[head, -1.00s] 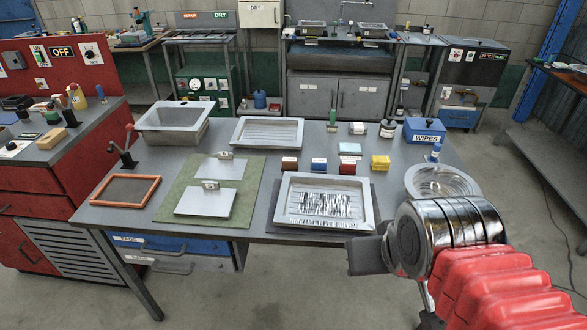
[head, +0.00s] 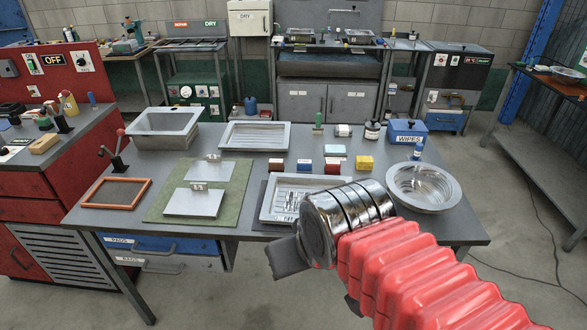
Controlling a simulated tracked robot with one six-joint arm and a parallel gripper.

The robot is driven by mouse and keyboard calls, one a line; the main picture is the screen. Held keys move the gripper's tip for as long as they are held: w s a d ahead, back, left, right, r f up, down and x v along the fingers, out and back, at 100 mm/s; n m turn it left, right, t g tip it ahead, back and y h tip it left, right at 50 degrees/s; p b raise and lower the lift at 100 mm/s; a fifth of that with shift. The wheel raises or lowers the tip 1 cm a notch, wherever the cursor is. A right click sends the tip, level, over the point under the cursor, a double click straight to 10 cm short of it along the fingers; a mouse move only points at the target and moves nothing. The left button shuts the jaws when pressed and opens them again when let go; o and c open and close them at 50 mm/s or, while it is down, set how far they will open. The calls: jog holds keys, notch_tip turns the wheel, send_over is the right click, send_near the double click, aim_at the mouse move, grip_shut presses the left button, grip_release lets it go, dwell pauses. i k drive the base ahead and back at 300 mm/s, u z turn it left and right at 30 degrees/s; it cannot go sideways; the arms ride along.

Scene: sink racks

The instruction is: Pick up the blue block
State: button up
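The blue block (head: 304,166) is small with a pale label on its front. My gripper (head: 287,260) shows as a dark grey shape at the table's front edge, in front of and well apart from the block. Its fingers are seen side-on and partly hidden by my wrist, so their opening does not show.
A yellow block (head: 365,162) ends the row. A white tray (head: 275,184) lies in front of the blocks, partly covered by my arm. A round metal bowl (head: 452,188) stands right, near a blue wipes box (head: 408,131). Another tray (head: 255,135) lies behind.

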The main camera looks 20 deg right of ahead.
aim_at(303, 166)
jog(key=z, duration=0.05)
jog(key=i, duration=1)
jog(key=u, duration=0.05)
